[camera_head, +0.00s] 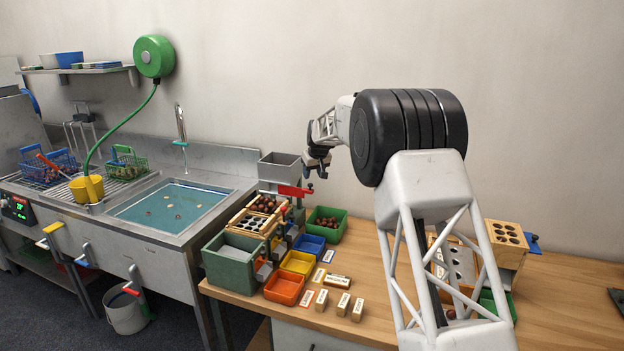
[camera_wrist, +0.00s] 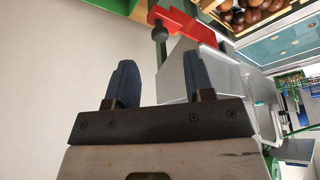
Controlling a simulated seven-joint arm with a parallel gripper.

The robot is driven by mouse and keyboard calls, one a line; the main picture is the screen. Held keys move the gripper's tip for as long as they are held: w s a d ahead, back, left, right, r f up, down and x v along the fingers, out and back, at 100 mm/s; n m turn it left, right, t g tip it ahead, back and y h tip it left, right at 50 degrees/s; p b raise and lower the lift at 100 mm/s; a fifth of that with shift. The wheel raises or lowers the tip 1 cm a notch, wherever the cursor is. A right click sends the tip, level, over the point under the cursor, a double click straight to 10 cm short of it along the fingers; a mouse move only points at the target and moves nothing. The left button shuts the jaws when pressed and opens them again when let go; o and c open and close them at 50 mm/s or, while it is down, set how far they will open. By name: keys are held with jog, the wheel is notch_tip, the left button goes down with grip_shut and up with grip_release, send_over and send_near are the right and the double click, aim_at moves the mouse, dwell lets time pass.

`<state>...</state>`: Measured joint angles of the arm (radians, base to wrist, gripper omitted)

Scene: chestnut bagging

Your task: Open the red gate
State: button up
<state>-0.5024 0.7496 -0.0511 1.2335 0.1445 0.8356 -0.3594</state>
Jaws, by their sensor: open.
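The red gate (camera_head: 294,190) is a flat red bar on the sorting stand, below a grey hopper (camera_head: 279,170). My gripper (camera_head: 315,170) is open and empty, just above and right of the gate in the head view. In the wrist view my gripper (camera_wrist: 158,62) has its two blue-grey fingers apart, with the knob beyond their tips and roughly in line with the gap. I see no contact with the gate.
Chestnuts lie in a wooden tray (camera_head: 247,222) and a green bin (camera_head: 325,235). Blue, yellow and orange bins (camera_head: 284,300) stand in front of the stand. Wooden blocks (camera_head: 343,303) lie on the table. A sink (camera_head: 165,237) is at left. Bare wall is behind my gripper.

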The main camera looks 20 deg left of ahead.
jog(key=shift+v, duration=1.2)
dwell(0.3)
